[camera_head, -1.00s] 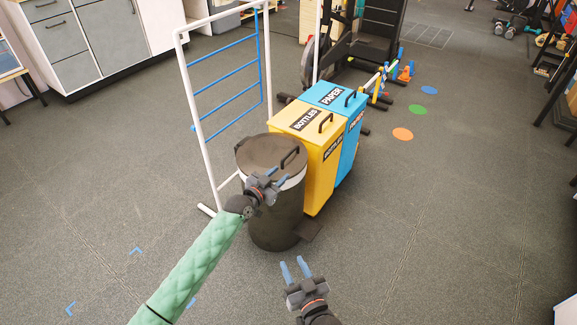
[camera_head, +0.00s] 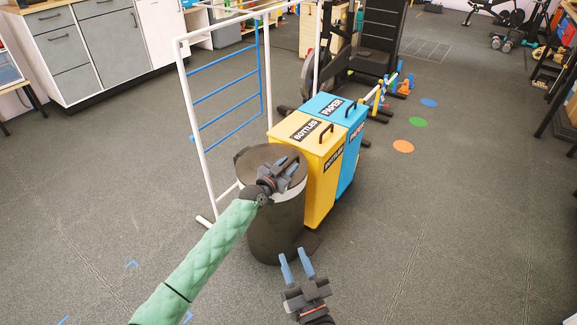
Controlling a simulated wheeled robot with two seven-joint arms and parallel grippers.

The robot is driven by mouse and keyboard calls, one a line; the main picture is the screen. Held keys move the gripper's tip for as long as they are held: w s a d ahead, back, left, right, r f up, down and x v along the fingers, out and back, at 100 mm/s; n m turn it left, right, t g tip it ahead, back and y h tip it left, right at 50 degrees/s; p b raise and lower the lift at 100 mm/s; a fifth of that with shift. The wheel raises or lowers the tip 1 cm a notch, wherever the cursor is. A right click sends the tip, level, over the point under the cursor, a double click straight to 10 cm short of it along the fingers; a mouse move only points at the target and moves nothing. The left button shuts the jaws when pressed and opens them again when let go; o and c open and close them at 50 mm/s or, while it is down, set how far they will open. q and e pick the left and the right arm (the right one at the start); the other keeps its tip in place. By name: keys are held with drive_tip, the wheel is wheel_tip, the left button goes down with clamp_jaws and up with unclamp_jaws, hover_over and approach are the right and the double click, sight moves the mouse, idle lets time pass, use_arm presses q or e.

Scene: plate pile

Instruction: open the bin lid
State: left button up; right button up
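The round black bin (camera_head: 275,226) stands on the floor left of centre, with a light band under its rim. Its dark lid (camera_head: 262,156) lies flat and shut on top. My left gripper (camera_head: 286,165) is over the lid's right part, where the lid handle is.
A yellow BOTTLES bin (camera_head: 322,190) and a blue PAPER bin (camera_head: 351,160) stand close at the black bin's right. A white frame with blue bars (camera_head: 189,110) stands behind it at the left. The floor to the right is open, with coloured dots (camera_head: 403,146).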

use_arm(q)
drive_tip(key=shift+w+d, duration=0.15)
drive_tip(key=shift+w, duration=0.05)
use_arm(e)
drive_tip(key=shift+r, duration=0.35)
use_arm(q)
drive_tip(key=shift+c, duration=0.2)
clamp_jaws()
drive_tip(key=shift+r, duration=0.1)
use_arm(e)
drive_tip(key=shift+f, duration=0.1)
